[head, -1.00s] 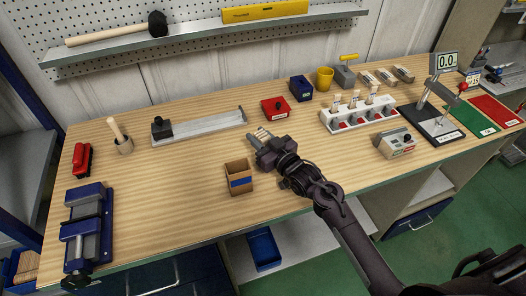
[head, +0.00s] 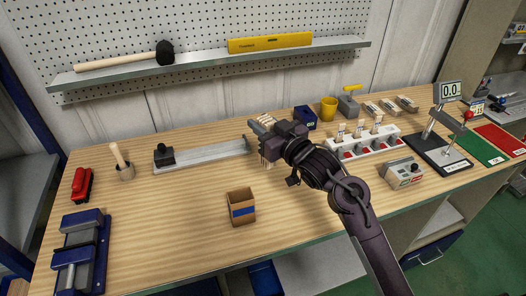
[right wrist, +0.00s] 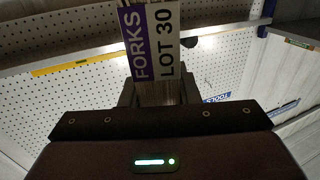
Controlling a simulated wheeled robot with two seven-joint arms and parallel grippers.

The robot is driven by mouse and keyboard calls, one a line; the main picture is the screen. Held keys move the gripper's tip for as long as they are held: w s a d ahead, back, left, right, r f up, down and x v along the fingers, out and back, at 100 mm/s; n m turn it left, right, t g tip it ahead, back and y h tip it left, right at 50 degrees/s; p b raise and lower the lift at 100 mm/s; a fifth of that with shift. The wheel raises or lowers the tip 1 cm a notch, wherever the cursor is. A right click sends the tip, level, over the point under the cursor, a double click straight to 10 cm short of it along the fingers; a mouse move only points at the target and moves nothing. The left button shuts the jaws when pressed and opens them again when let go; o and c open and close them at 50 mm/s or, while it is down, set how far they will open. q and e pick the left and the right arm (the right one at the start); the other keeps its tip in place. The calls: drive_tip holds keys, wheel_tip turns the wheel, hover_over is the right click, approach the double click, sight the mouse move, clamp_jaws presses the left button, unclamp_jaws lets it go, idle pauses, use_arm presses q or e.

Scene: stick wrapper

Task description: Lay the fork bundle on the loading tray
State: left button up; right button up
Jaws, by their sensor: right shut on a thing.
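My right gripper (head: 264,136) is shut on the fork bundle (head: 265,122), a small pale bundle partly hidden by the gripper in the head view. In the right wrist view, the fork bundle (right wrist: 150,45) shows a purple and white label reading FORKS, LOT 30, rising from between the fingers. The long grey metal tray (head: 210,154), which looks like the loading tray, lies on the bench just left of the gripper. A black block stands at its left end. The gripper appears above the bench near the tray's right end. My left gripper is not in view.
A white rack (head: 362,145) with several labelled bundles, a blue box (head: 304,117) and a yellow cup (head: 329,108) are to the right. A blue vise (head: 80,250) is at front left. The bench between vise and cardboard box is clear.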

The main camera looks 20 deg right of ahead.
wheel_tip(320, 180, up, 5)
drive_tip(key=shift+f, duration=0.15)
drive_tip(key=shift+s, duration=0.1)
drive_tip(key=s+d+f+m+h, duration=0.1)
drive_tip(key=s+f+m+h, duration=0.1)
drive_tip(key=s+f, duration=0.6)
drive_tip(key=s+d+f+m+t+h+b, duration=0.1)
drive_tip(key=s+f+h, duration=0.3)
drive_tip(key=s+f, duration=0.4)
drive_tip(key=s+m, duration=0.1)
drive_tip(key=s, duration=0.6)
drive_tip(key=shift+d+f, duration=0.15)
drive_tip(key=shift+f, duration=0.2)
drive_tip(key=shift+w, duration=0.15)
